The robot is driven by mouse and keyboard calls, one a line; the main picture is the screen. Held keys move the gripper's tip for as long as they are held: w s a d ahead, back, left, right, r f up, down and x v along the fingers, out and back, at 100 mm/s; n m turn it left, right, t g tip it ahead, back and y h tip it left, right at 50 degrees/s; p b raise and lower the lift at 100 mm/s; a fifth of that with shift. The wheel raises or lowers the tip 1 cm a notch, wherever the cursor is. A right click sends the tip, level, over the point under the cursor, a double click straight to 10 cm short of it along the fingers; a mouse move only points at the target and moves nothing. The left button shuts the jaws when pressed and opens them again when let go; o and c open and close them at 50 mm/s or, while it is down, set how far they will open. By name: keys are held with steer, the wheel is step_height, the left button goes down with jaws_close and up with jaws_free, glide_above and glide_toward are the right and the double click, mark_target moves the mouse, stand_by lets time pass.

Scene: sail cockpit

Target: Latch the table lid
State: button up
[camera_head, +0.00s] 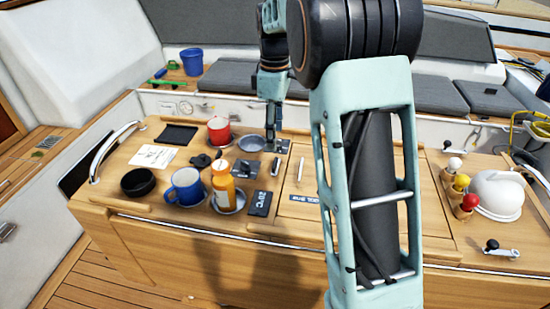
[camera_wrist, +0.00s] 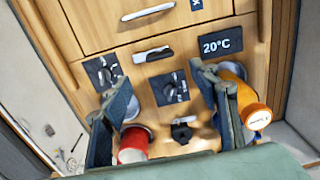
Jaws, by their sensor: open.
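The wooden table lid (camera_head: 297,211) lies flat in the tabletop, partly hidden behind my arm. It also shows at the top of the wrist view (camera_wrist: 100,25), with a silver bar handle (camera_wrist: 148,12). A small silver-and-black fitting (camera_wrist: 153,54), which looks like the latch, sits just outside the lid's edge; it also shows in the head view (camera_head: 276,167). I cannot tell its exact setting. My gripper (camera_wrist: 165,82) is open and empty, its fingers spread above a black knob panel (camera_wrist: 171,88). In the head view my gripper (camera_head: 272,140) is above the table's back part.
A red mug (camera_head: 218,131) and an orange bottle (camera_head: 223,186) stand near my fingers in the wrist view. A blue mug (camera_head: 186,186), a black bowl (camera_head: 138,182) and a 20°C display (camera_head: 260,203) are on the table. Colored-knob levers (camera_head: 462,183) stand at right.

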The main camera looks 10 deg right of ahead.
mark_target(275, 162)
step_height(275, 162, down, 10)
steer(key=shift+r, duration=0.25)
steer(key=c, duration=1.2)
steer(key=shift+o, duration=0.2)
